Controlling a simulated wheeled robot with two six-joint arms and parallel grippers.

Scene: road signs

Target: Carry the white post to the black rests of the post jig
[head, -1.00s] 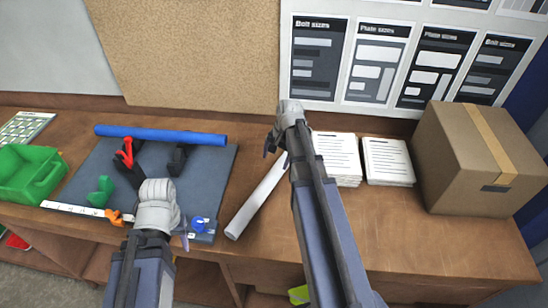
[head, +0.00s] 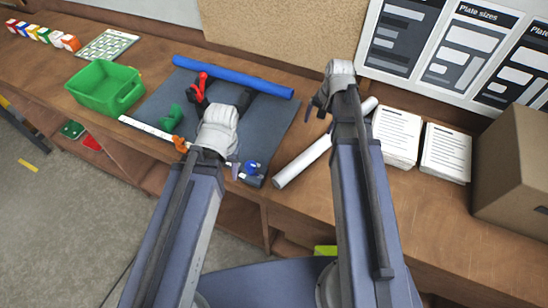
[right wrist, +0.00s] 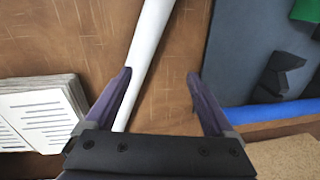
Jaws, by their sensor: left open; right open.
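The white post (head: 302,161) lies slanted on the wooden bench, right of the post jig's dark board (head: 276,125). My right arm crosses in front of its middle. A black rest (head: 244,100) stands on the board; a black rest also shows in the right wrist view (right wrist: 283,72). My right gripper (head: 317,105) is open above the bench between board and post. In the right wrist view the post (right wrist: 150,35) runs past the left finger of the open, empty gripper (right wrist: 160,76).
A blue bar (head: 235,78) lies along the board's back edge. A red clamp (head: 199,82) and green piece (head: 171,116) are on the board. A green bin (head: 105,88) stands left, paper stacks (head: 397,135) and a cardboard box (head: 515,165) right.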

